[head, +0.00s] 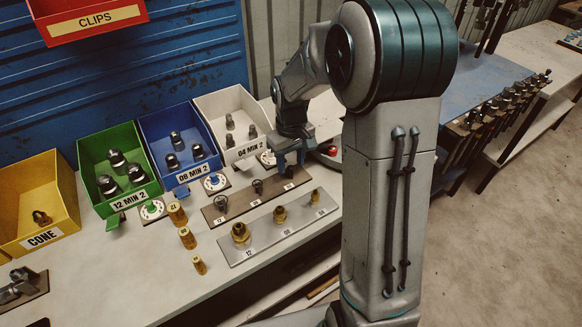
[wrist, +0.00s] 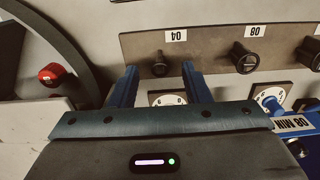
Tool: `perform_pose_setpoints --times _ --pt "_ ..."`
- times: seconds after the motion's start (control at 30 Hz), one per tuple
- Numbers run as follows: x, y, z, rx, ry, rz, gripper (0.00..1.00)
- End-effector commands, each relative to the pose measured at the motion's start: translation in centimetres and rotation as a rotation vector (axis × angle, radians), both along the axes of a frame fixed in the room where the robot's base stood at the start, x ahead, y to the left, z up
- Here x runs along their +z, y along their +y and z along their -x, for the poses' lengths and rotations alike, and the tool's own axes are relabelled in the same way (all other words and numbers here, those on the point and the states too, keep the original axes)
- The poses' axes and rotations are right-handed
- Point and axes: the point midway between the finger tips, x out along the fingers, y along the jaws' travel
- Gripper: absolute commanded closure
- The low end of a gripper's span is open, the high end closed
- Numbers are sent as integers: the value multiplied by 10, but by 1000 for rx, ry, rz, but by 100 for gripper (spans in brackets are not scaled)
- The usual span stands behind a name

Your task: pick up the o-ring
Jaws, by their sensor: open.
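I cannot make out an o-ring for certain in either view. A card (wrist: 166,98) also shows between my fingers in the wrist view. A brown strip (head: 232,207) holds dark round pieces; the piece by label 04 (wrist: 159,64) is between or just past my fingertips. My gripper (head: 290,165) is open, fingers pointing down over the strip's right end. I cannot tell whether it touches anything.
A grey plate (head: 264,236) with brass fittings lies in front of the strip. Yellow (head: 65,195), green (head: 110,145), blue (head: 165,125) and white (head: 225,103) bins stand behind. A red knob (wrist: 52,73) is beside my gripper.

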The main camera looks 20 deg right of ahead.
Motion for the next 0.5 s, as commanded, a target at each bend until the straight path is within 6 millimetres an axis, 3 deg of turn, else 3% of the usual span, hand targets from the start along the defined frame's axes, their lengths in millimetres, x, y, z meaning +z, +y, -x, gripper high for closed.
perform_pose_setpoints --times 0.5 --pt "-5 0 0 0 0 0 57"
